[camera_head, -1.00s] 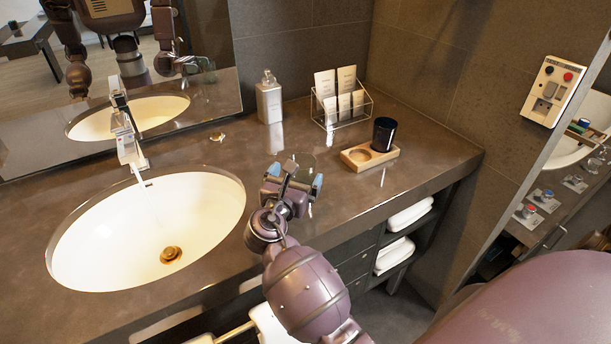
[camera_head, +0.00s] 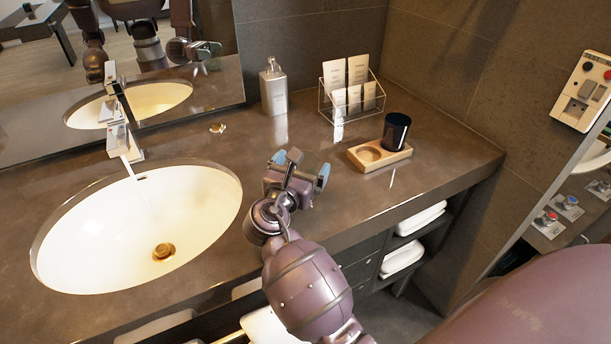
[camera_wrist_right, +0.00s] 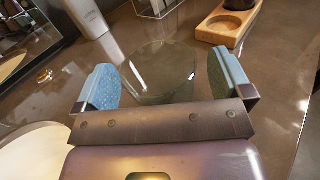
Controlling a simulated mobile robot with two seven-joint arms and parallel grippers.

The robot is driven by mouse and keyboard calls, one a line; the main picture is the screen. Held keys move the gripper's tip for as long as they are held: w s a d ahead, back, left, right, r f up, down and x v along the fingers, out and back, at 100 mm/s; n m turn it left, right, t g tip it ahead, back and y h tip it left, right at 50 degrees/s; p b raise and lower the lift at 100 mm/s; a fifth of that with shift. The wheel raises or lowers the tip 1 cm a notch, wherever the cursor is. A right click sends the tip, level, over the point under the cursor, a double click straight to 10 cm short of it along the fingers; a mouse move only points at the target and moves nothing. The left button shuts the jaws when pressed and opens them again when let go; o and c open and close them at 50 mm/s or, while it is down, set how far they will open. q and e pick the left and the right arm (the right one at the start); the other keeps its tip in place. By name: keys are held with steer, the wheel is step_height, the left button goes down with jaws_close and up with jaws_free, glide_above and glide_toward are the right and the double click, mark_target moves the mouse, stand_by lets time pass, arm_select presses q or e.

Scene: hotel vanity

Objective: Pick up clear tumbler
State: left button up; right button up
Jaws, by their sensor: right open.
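The clear tumbler (camera_wrist_right: 160,68) stands on the dark counter in the right wrist view, its round rim facing up, see-through and in the space between my right gripper's two blue fingers. My right gripper (camera_wrist_right: 166,82) is open, with a gap seen on each side of the glass. In the head view, my right gripper (camera_head: 300,167) is low over the counter, right of the sink. There the tumbler is hard to make out against the counter and partly behind the gripper. My left gripper is not directly in view.
The sink (camera_head: 75,245) is to the left, with a tap (camera_head: 122,125). A soap dispenser (camera_head: 273,88), a wire rack of cards (camera_head: 350,85) and a wooden tray (camera_head: 368,155) with a dark cup (camera_head: 396,130) stand farther back. Bare counter lies between them and the gripper.

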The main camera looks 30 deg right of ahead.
steer(key=c, duration=1.1)
steer(key=shift+o, duration=0.2)
steer(key=shift+r, duration=0.1)
